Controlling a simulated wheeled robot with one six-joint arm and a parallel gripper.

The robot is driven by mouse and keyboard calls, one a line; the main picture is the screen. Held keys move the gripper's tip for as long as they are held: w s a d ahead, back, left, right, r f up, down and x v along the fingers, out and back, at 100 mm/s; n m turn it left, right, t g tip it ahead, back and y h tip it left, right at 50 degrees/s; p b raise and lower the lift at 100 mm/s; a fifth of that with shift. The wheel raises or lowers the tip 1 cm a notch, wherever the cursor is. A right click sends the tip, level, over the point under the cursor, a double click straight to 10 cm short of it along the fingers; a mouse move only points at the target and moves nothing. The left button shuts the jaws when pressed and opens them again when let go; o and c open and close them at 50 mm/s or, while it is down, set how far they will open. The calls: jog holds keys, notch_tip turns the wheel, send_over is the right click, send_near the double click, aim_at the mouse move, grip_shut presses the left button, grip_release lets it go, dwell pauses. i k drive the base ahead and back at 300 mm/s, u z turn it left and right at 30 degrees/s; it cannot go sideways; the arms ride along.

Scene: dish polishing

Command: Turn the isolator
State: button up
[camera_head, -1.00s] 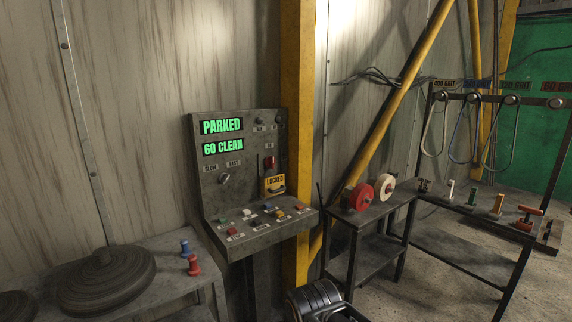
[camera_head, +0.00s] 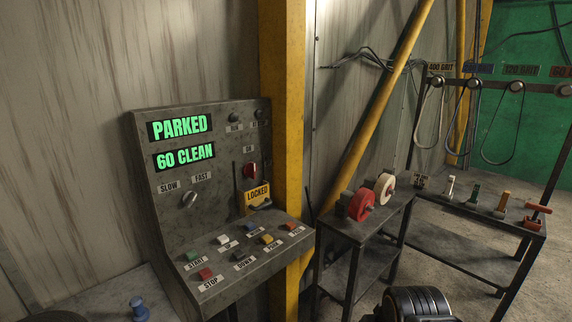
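The isolator is a red rotary knob (camera_head: 250,170) on the upright face of the grey control panel (camera_head: 215,120), toward its right side. A yellow tag reading LOCKED (camera_head: 257,196) hangs just below the knob, with a dark part at its lower edge. Green displays read PARKED (camera_head: 180,127) and 60 CLEAN (camera_head: 184,155). No gripper fingers can be made out. A black ribbed part at the bottom edge, right of the panel, appears to belong to my arm; it is well apart from the isolator.
Several coloured buttons line the sloped shelf (camera_head: 238,268) below the isolator. A yellow post (camera_head: 285,110) stands right behind the panel. A small black table (camera_head: 350,233) holds red and white wheels. A rack with hanging belts and tools stands at right. A blue peg (camera_head: 138,308) is lower left.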

aim_at(249, 169)
jog(key=u, duration=0.25)
jog(key=i, duration=1.05)
jog(key=u, duration=0.65)
